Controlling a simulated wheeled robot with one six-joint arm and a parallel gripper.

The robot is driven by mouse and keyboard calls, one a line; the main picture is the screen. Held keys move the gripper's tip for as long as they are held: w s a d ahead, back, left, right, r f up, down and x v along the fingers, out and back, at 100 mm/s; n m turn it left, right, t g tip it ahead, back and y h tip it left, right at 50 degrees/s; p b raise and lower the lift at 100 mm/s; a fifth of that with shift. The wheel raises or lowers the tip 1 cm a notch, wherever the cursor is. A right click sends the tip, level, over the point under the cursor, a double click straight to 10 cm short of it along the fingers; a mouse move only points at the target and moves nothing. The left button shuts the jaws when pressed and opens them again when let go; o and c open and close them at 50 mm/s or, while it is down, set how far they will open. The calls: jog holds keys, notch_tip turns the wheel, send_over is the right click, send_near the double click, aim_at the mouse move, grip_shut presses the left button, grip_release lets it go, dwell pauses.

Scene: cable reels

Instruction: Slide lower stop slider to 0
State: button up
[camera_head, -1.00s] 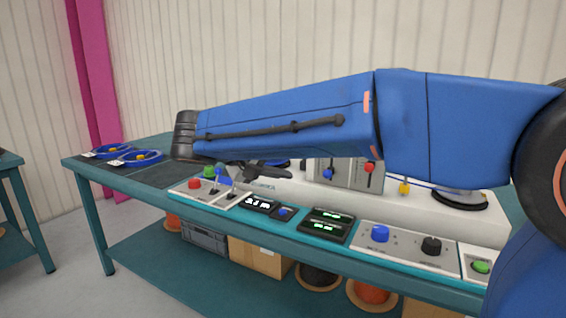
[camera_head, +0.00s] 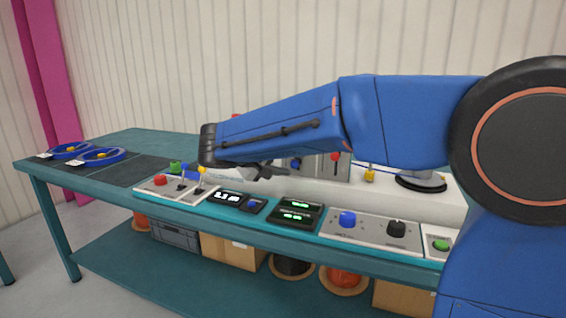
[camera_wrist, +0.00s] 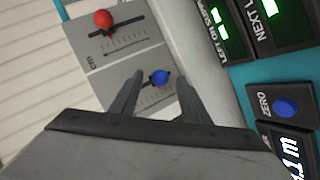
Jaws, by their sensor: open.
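The slider panel (camera_wrist: 97,62) is a grey plate with two slots and scale marks, tilted in the wrist view. One slider has a red knob (camera_wrist: 103,19), the other a blue knob (camera_wrist: 160,77). Which one is the lower stop cannot be read. My gripper (camera_wrist: 160,85) is open, with one finger on each side of the blue knob; contact cannot be told. In the head view my gripper (camera_head: 262,172) is left of the panel's blue knob (camera_head: 295,163) and red knob (camera_head: 335,157), and my arm hides part of the panel.
Green displays (camera_head: 297,209), a ZERO button (camera_wrist: 285,108), a blue knob box (camera_head: 348,219) and a black knob (camera_head: 396,229) line the bench front. Small levers (camera_head: 183,176) stand at left. Blue reels (camera_head: 97,157) lie on the far left end.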

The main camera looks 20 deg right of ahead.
jog(key=shift+d, duration=0.1)
jog(key=shift+c, duration=0.5)
grip_shut()
jog(key=c, duration=0.6)
grip_release()
jog(key=c, duration=0.4)
jog(key=shift+o, duration=0.2)
jog(key=shift+f, duration=0.1)
